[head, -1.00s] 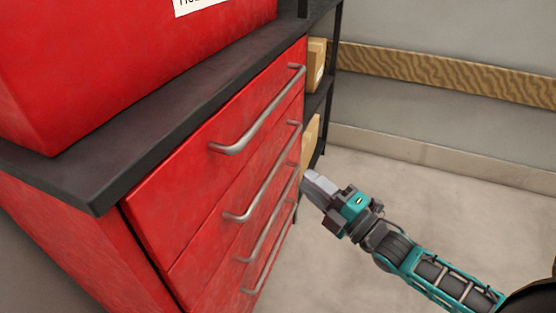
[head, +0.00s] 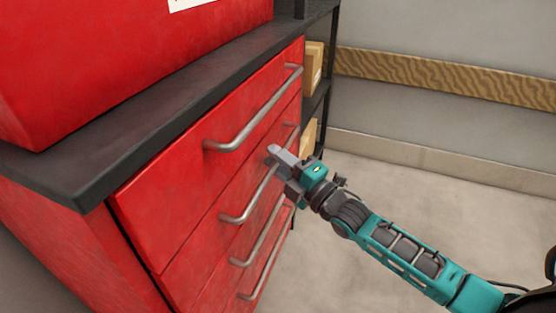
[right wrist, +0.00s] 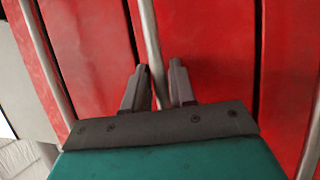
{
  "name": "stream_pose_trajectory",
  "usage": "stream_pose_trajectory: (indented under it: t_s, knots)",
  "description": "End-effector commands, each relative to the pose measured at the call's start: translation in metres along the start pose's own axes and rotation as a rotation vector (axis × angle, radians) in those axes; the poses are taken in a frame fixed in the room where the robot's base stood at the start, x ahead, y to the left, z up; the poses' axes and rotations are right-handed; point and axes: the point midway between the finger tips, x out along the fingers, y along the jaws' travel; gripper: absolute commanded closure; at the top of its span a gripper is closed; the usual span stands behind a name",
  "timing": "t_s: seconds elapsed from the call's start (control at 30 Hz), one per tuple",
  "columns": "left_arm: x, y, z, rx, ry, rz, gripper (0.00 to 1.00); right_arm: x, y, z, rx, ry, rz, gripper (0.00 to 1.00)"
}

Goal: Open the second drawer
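The red cabinet has several drawers stacked one above another, each with a grey metal bar handle. The second drawer (head: 215,232) is closed, flush with the others. Its handle (head: 236,217) is partly hidden behind my right gripper (head: 275,152). In the right wrist view, the handle bar (right wrist: 150,40) runs between the two dark fingertips of my right gripper (right wrist: 157,85). The fingers are apart on either side of the bar, with small gaps, and do not appear clamped on it. My left gripper is not in view.
The top drawer's handle (head: 250,125) is just above my right gripper, and lower handles (head: 255,240) are below it. A dark countertop (head: 150,115) carries a red box (head: 120,60). A shelf with cardboard boxes (head: 313,65) stands behind. The floor (head: 450,210) at right is clear.

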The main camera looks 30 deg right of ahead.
Motion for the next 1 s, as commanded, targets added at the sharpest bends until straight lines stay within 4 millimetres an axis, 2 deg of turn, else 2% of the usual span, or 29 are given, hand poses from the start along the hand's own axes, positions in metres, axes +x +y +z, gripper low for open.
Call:
stream_pose_trajectory:
  t_s: [0.03,0.27,0.77,1.0]
  knots:
    - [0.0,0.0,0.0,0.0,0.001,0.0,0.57,0.0,0.0,0.0,0.0,0.0,0.0,0.78]
    - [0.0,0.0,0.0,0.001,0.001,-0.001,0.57,0.0,0.0,0.0,0.0,0.0,0.0,1.0]
    - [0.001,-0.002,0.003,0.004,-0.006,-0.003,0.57,-0.001,0.0,0.0,0.0,0.0,0.0,1.0]
    - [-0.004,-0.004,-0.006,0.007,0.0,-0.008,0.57,-0.013,0.004,0.005,-0.001,0.0,-0.004,1.0]
